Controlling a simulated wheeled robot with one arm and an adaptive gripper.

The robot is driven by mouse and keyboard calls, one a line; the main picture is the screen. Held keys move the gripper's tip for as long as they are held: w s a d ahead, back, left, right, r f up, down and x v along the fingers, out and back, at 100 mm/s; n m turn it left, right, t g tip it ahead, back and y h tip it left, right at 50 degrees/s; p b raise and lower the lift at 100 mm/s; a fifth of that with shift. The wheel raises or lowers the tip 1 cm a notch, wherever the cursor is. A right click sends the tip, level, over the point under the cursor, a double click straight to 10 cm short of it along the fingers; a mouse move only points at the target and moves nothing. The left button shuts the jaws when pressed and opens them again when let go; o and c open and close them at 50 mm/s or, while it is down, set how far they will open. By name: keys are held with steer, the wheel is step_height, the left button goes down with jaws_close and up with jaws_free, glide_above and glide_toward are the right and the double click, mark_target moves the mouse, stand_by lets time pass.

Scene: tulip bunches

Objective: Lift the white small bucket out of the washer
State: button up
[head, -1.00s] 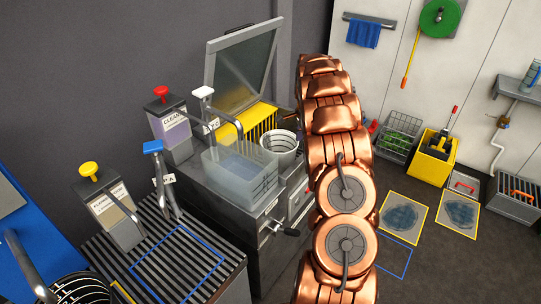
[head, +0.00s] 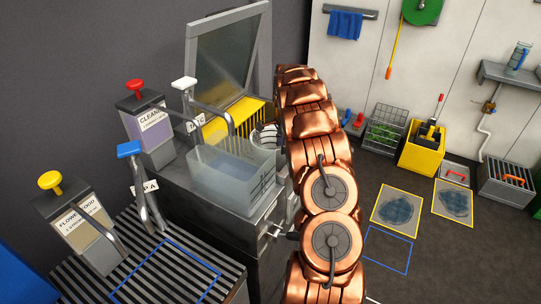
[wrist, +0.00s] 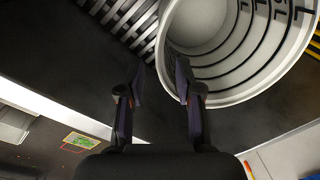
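The white small bucket (head: 264,137) stands on the grey washer (head: 235,203), beside the yellow rack, and my arm hides its right part in the head view. In the wrist view the bucket (wrist: 236,92) fills the upper right, seen from above, with dark ring marks inside. My gripper (wrist: 158,75) is open, with its two dark fingers apart. The right finger overlaps the near-left rim of the bucket and the left finger is outside it. I cannot tell whether either touches. My arm hides the gripper in the head view.
A clear tub (head: 235,172) stands left of the bucket. The open lid (head: 228,55) rises behind the yellow rack (head: 225,122). Pump dispensers, such as the purple one (head: 150,125), stand at left. Open floor (head: 420,265) lies right of my arm, with framed mats.

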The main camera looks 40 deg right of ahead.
steer(key=shift+w+a+f+p, duration=0.1)
steer(key=shift+w+f+p, duration=0.2)
steer(key=shift+f, duration=0.8)
steer(key=shift+w+a+f+p, duration=0.1)
steer(key=shift+w+f+p, duration=0.15)
steer(key=shift+f, duration=0.8)
steer(key=shift+w+f+p, duration=0.3)
steer(key=shift+f, duration=0.8)
jaws_close()
